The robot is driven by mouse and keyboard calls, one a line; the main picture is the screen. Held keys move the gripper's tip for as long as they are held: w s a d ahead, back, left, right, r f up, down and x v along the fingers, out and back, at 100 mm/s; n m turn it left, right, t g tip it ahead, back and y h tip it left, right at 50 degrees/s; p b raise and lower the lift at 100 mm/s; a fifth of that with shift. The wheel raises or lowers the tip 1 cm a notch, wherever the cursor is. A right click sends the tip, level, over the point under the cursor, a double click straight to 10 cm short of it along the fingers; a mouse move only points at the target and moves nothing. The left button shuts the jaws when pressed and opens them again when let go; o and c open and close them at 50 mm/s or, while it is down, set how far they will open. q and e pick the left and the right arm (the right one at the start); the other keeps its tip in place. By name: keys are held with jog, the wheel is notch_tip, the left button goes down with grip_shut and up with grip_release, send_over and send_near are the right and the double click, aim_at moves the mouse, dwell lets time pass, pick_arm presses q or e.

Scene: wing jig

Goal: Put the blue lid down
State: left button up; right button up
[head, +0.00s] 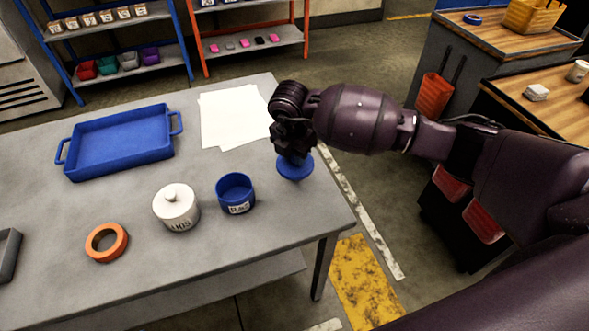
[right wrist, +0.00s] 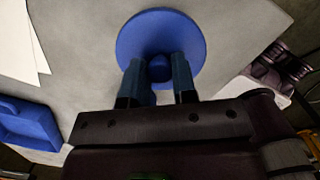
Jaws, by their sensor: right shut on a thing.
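The blue lid (head: 295,168) is a round disc under my right gripper (head: 290,155), near the right edge of the grey table. In the right wrist view the lid (right wrist: 162,35) shows its top, and the two fingers of the right gripper (right wrist: 159,75) are shut on its round knob. I cannot tell whether the lid touches the table. An open blue pot (head: 235,193) with a label stands to the left of the lid and nearer the front. My left gripper is not in view.
A white lidded jar (head: 176,208), an orange ring (head: 106,243) and a blue tray (head: 120,143) stand on the table (head: 255,240). White paper sheets (head: 232,117) lie behind the pot. The table's right edge is close to the lid.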

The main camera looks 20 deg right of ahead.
aim_at(295, 170)
notch_tip(295, 170, down, 6)
jog(key=shift+r+b, duration=0.1)
jog(key=shift+b, duration=0.4)
jog(key=shift+f, duration=0.2)
jog(key=o, duration=0.8)
jog(key=shift+o, duration=0.5)
jog(key=shift+r, duration=0.1)
